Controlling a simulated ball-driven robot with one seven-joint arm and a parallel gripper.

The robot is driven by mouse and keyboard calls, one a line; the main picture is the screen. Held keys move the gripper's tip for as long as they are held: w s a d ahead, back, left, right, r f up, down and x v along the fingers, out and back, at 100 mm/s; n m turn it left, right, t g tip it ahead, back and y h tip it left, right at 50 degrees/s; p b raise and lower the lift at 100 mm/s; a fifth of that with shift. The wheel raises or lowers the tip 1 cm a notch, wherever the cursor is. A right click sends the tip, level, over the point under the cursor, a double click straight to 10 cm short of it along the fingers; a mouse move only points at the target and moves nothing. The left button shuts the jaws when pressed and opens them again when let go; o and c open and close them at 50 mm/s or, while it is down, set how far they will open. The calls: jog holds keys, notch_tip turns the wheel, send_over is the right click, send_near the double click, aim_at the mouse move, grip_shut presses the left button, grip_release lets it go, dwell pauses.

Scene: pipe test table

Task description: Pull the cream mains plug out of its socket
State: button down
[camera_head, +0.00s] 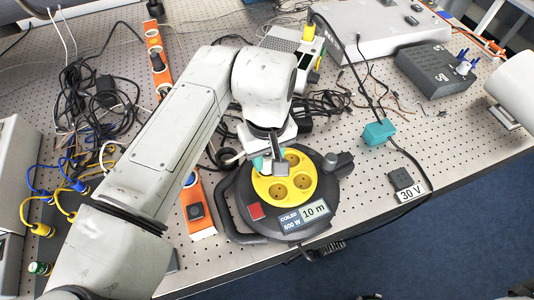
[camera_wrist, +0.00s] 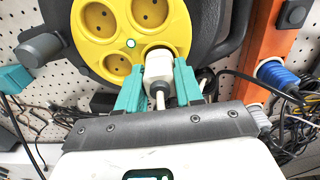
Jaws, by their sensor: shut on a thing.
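The cream mains plug (camera_wrist: 159,66) is between the teal fingers of my gripper (camera_wrist: 160,88) in the wrist view, with its cable running back toward the gripper body. The plug sits against the yellow socket face (camera_wrist: 95,50) of the black cable reel; I cannot tell whether its pins are fully in the socket. In the head view my gripper (camera_head: 270,164) is over the upper left of the yellow face (camera_head: 299,187), and my wrist mostly hides the plug. Other round sockets on the face are empty.
The black reel (camera_head: 325,220) lies on the perforated table (camera_head: 225,268) near its front edge. Orange power strips (camera_head: 199,222) lie to its left. A teal block (camera_head: 379,132) on a cable and a grey box (camera_head: 436,70) are to the right. Tangled black cables (camera_head: 95,110) lie at left.

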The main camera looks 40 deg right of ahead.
jog(key=shift+r+p, duration=1.35)
jog(key=shift+r, duration=0.2)
